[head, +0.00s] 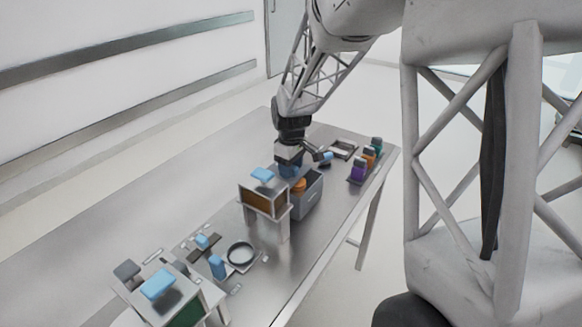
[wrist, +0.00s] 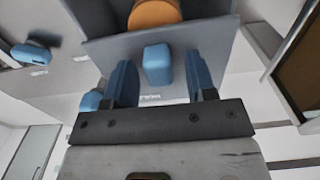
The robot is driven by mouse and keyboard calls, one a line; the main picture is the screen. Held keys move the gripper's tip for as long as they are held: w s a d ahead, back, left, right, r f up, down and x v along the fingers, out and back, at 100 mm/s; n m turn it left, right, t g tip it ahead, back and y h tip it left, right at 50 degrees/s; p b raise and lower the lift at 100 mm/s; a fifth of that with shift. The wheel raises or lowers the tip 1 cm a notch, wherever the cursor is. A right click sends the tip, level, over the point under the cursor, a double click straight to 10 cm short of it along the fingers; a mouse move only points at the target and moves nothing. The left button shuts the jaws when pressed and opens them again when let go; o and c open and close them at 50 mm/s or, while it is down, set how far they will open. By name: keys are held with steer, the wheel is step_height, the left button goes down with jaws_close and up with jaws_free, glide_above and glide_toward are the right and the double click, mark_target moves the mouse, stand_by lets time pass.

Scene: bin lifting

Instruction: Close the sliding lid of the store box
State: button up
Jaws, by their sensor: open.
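The grey store box (head: 308,200) stands open-topped near the middle of the table, with an orange round item (head: 299,185) inside. In the wrist view, a grey panel (wrist: 105,55) bears a blue block-shaped handle (wrist: 157,65); it looks like the lid, but I cannot tell how far it slides over. The orange item (wrist: 154,13) shows uncovered beyond the panel. My gripper (head: 289,171) is over the box's far left side. Its two blue fingers are open on either side of the blue handle, with small gaps visible. In the head view my gripper hides the handle.
A brown-fronted raised box (head: 264,201) with a blue-handled top stands close left of the store box. Purple, orange and green bottles (head: 368,160) and a shallow tray (head: 343,149) are to the right. A round dish (head: 241,253) and another blue-topped box (head: 160,290) are nearer.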

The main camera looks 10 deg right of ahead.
mark_target(306, 173)
steer(key=shift+c, duration=0.5)
jaws_close()
steer(key=shift+s+d, duration=1.8)
steer(key=shift+o, duration=0.5)
jaws_free()
